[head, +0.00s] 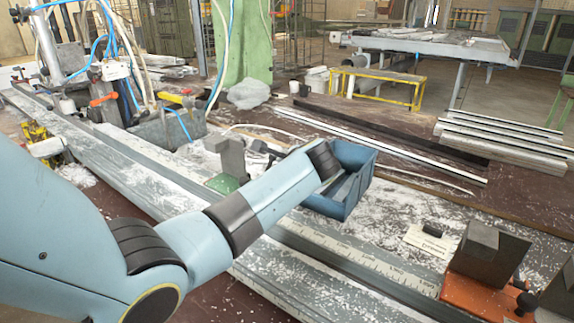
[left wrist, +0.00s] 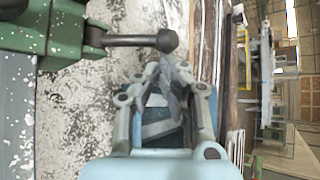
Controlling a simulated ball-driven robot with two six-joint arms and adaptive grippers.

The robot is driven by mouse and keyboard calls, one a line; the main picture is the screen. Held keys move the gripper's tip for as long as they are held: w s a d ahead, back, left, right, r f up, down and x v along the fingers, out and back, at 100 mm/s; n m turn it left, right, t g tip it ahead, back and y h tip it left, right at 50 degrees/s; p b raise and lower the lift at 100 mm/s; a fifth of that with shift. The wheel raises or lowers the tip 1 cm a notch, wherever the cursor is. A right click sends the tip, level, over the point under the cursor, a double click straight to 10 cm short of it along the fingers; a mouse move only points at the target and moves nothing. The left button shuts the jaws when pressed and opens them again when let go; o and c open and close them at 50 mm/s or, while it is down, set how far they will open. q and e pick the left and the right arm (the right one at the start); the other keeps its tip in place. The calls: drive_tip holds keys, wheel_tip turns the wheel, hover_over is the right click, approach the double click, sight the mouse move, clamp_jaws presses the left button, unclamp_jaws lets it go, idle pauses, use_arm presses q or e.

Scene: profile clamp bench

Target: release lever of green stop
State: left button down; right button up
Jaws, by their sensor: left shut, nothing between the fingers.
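The green stop (head: 224,183) stands on the bench rail in the head view, a grey block on a green base, partly behind my left arm. In the left wrist view the green stop (left wrist: 70,28) is at the upper left. Its dark lever (left wrist: 135,41) sticks out to the right and ends in a round knob (left wrist: 166,41). My left gripper (left wrist: 172,72) is shut and empty, its fingertips just below the knob in that picture. Whether they touch it I cannot tell. In the head view I cannot make out the fingers clearly. My right gripper is not in view.
A blue bin (head: 351,205) stands just beyond my left arm's wrist. An orange stop (head: 470,294) with a dark block is on the rail at the right. Metal profiles (head: 500,140) lie on the table behind. White chips cover the bench.

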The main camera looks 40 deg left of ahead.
use_arm(q)
drive_tip(key=v, duration=1.2)
idle(0.3)
